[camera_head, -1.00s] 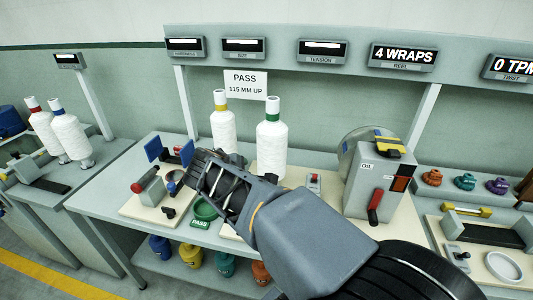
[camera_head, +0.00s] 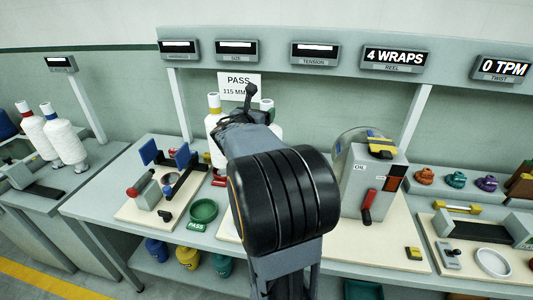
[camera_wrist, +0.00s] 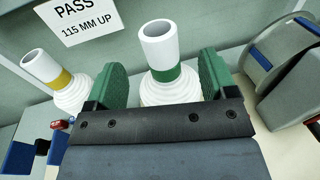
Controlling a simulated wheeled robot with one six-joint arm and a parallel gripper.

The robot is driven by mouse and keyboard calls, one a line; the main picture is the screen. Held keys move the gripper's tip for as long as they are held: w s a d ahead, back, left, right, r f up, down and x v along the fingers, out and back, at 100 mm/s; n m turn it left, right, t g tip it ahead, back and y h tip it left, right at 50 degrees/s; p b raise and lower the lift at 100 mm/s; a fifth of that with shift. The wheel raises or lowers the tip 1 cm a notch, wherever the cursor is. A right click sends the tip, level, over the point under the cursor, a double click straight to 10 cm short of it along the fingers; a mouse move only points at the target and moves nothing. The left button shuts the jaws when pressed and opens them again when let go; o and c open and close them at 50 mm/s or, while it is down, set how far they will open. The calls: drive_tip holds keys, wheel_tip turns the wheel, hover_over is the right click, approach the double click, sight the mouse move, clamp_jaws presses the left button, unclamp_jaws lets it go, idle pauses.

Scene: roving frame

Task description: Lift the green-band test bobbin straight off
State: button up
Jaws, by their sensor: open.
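The green-band bobbin (camera_wrist: 160,62) stands upright in the wrist view, a white wound cone with a white tube top and a green ring. My gripper (camera_wrist: 158,80) is open, with one green-padded finger on each side of the bobbin near its band. I cannot tell whether either pad touches it. In the head view my arm hides most of this bobbin (camera_head: 268,104); only its top and part of its right side show. The yellow-band bobbin (camera_head: 214,120) stands just to its left, and also shows in the wrist view (camera_wrist: 58,80). The bobbins' bases are hidden.
A sign (camera_head: 238,86) reads "PASS 115 MM UP" behind the bobbins. A grey reel machine (camera_head: 375,178) stands close on the right. A green PASS dish (camera_head: 203,211) and a blue-padded fixture (camera_head: 165,170) lie to the left. The space above the bobbins looks clear.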

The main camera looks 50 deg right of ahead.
sight(264, 107)
drive_tip(key=shift+p+x, duration=1.25)
drive_tip(key=shift+x, duration=2.2)
drive_tip(key=shift+f, duration=0.15)
clamp_jaws()
